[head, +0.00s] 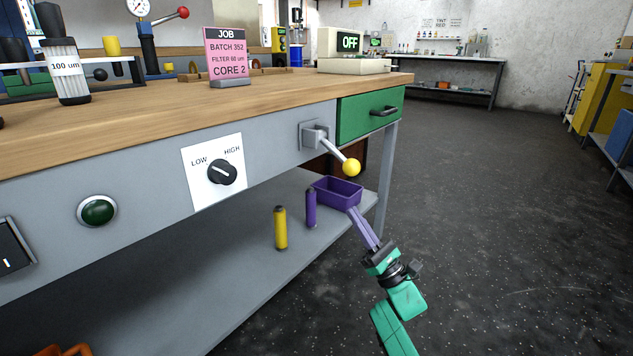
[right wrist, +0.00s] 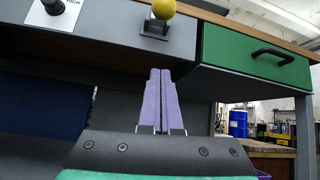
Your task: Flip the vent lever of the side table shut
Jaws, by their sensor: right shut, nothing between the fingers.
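The vent lever (head: 333,151) is a metal rod with a yellow ball knob (head: 351,167). It comes out of a grey bracket (head: 313,135) on the front panel of the wooden-topped table (head: 250,110), left of the green drawer. The rod slants down and to the right in the head view. In the right wrist view the yellow knob (right wrist: 163,8) is at the top edge, above the fingers. My right gripper (head: 353,210) has purple fingers, shut and empty, below the knob and apart from it. The fingers also show in the right wrist view (right wrist: 160,72). My left gripper is not in view.
The green drawer (head: 360,118) has a dark handle. A LOW/HIGH knob (head: 222,172) and a green button (head: 97,211) are on the panel. A purple tray (head: 337,190), a purple cylinder (head: 311,208) and a yellow cylinder (head: 280,228) stand on the lower shelf. The floor at right is clear.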

